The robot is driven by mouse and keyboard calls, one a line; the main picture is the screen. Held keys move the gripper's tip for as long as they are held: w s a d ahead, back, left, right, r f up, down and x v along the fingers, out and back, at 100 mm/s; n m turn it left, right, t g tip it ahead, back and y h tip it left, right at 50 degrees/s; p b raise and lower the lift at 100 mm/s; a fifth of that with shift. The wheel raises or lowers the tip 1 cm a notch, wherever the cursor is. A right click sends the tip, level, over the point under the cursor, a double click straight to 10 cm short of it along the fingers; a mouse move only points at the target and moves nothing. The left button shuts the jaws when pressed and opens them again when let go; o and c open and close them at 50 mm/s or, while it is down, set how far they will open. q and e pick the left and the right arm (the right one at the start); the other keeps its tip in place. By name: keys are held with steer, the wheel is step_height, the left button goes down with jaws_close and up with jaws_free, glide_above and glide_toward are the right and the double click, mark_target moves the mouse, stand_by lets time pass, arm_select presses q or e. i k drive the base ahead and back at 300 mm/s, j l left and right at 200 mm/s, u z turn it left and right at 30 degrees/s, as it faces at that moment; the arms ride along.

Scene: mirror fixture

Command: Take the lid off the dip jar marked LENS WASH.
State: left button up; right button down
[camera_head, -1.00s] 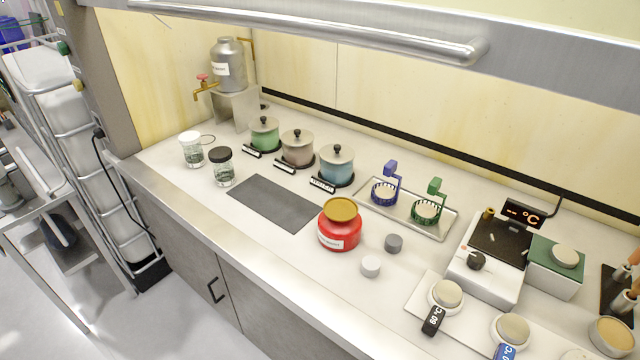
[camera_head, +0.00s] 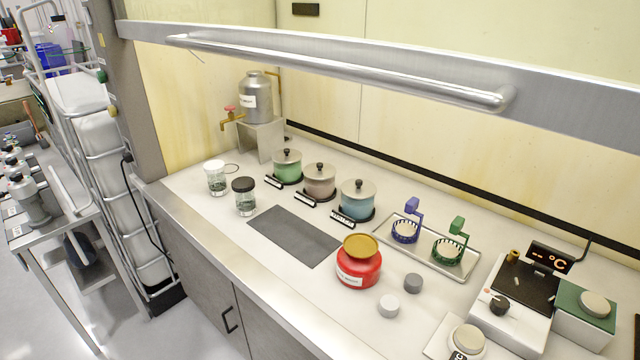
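Three lidded dip jars stand in a row at the back of the counter: a green one (camera_head: 287,169), a brownish-pink one (camera_head: 319,184) and a blue one (camera_head: 357,204). Each has a pale metal lid with a black knob, and all three lids are on. A small dark label plate lies in front of each jar: green's (camera_head: 273,182), pink's (camera_head: 305,200) and blue's (camera_head: 343,218). The lettering is too small to read, so I cannot tell which is LENS WASH. Neither of my grippers is in view.
A fume hood sash with a silver bar (camera_head: 340,70) crosses above the counter. Two glass jars (camera_head: 216,180) stand left of the dip jars. A dark mat (camera_head: 295,236) lies in front, with a red jar (camera_head: 358,268) beside it. A tray (camera_head: 470,262) holds two baskets.

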mark_target(318, 171)
steer(key=i+j+z, duration=0.15)
steer(key=j, duration=0.2)
steer(key=i+j+z, duration=0.15)
steer(key=j, duration=0.25)
steer(key=i+j+z, duration=0.15)
steer(key=j, duration=0.25)
steer(key=i+j+z, duration=0.15)
steer(key=j, duration=0.25)
steer(key=i+j+z, duration=0.15)
steer(key=j, duration=0.3)
steer(key=i, duration=0.05)
